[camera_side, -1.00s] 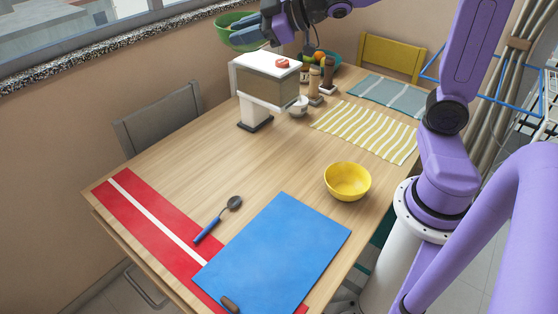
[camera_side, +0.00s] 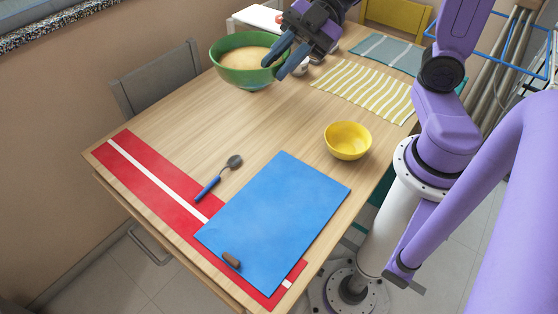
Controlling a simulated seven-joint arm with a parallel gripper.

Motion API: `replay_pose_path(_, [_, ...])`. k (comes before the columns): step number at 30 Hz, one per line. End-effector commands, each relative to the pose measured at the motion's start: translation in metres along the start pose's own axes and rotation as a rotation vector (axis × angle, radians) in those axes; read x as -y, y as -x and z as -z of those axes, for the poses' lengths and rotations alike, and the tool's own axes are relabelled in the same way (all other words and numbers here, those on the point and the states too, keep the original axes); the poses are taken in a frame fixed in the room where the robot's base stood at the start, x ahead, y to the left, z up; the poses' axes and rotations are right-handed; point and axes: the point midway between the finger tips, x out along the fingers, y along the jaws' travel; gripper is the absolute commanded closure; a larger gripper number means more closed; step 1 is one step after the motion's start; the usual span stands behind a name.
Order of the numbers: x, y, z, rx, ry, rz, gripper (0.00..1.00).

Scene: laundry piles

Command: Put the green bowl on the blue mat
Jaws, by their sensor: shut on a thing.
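The green bowl (camera_side: 238,76) is upright in the upper middle of the side view, with a tan inside. My gripper (camera_side: 279,62) is shut on the right side of its rim. The bowl appears to hang above the far part of the table, though its exact height is hard to tell. The blue mat (camera_side: 280,215) lies flat near the front of the table, partly over a red runner. The bowl is well behind the mat.
A yellow bowl (camera_side: 347,141) stands just behind the mat's right corner. A spoon (camera_side: 219,178) lies left of the mat. A small brown object (camera_side: 231,261) lies on the mat's front-left edge. The mat's middle is clear. A white stand (camera_side: 255,18) is behind the green bowl.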

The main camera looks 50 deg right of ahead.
Motion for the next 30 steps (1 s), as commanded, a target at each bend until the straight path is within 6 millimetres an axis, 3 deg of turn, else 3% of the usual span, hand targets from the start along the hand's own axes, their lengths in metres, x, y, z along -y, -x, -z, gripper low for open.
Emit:
replay_pose_path(6, [0.051, 0.003, -0.004, -0.079, 0.064, 0.162, 1.00])
replay_pose_path(17, [0.069, -0.015, -0.045, -0.077, 0.058, 0.159, 1.00])
replay_pose_path(30, [0.104, -0.045, -0.116, -0.074, 0.055, 0.160, 1.00])
